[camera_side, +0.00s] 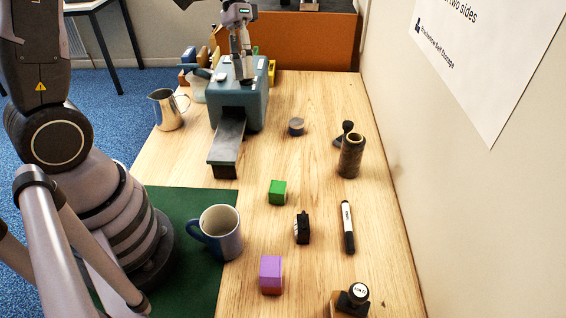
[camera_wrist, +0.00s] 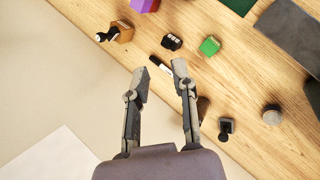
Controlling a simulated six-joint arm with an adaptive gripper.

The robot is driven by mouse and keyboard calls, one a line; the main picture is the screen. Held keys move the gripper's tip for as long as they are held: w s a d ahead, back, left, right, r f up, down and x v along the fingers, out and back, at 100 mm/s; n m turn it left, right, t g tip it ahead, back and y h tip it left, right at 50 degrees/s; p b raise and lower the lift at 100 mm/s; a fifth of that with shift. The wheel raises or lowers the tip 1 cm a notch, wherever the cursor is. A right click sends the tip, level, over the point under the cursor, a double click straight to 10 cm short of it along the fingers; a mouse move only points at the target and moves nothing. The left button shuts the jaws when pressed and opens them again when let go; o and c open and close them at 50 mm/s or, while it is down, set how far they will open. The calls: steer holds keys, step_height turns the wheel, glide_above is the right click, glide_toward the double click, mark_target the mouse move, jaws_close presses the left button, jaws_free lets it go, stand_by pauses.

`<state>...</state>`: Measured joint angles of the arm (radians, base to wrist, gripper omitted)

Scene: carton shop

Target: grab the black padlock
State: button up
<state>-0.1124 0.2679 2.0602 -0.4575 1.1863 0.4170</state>
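The black padlock (camera_side: 302,228) stands on the wooden table between the green block and the purple block in the side view. In the wrist view the padlock (camera_wrist: 172,42) shows pale marks like number dials and lies beyond my fingertips. My gripper (camera_side: 243,78) hangs high at the top of the side view, where it overlaps the blue-grey machine. In the wrist view my gripper (camera_wrist: 160,69) has its two fingers spread, with nothing held between them. It is well apart from the padlock.
A green block (camera_side: 278,192), a purple block (camera_side: 270,272) and a black-and-white marker (camera_side: 347,227) surround the padlock. A mug (camera_side: 221,232) stands to its left. A stamp (camera_side: 355,298), a brown jar (camera_side: 351,157) and the blue-grey machine (camera_side: 240,105) also stand here. A wall borders the right.

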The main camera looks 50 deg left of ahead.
steer(key=w+d+f+n+g+h, duration=0.1)
steer(key=w+f+h, duration=0.15)
steer(key=f, duration=0.45)
steer(key=w+d+f+g+h, duration=0.1)
steer(key=w+f+g+h, duration=0.15)
steer(key=f, duration=0.45)
steer(key=n+h, duration=0.1)
steer(key=h, duration=0.3)
glide_toward(302, 214)
steer(key=shift+w+a+r+t, duration=0.2)
steer(key=shift+a+r, duration=0.1)
steer(key=shift+a, duration=0.3)
steer(key=shift+w+a+r+t, duration=0.15)
steer(key=shift+a+r, duration=0.15)
steer(key=shift+a, duration=0.35)
steer(key=shift+s+d+f, duration=0.15)
steer(key=shift+d+f, duration=0.05)
steer(key=shift+d, duration=0.1)
steer(key=x, duration=0.6)
steer(key=shift+r+x, duration=0.15)
steer(key=shift+x, duration=1.2)
steer(key=shift+r+x, duration=0.15)
steer(key=shift+x, duration=1.25)
jaws_close()
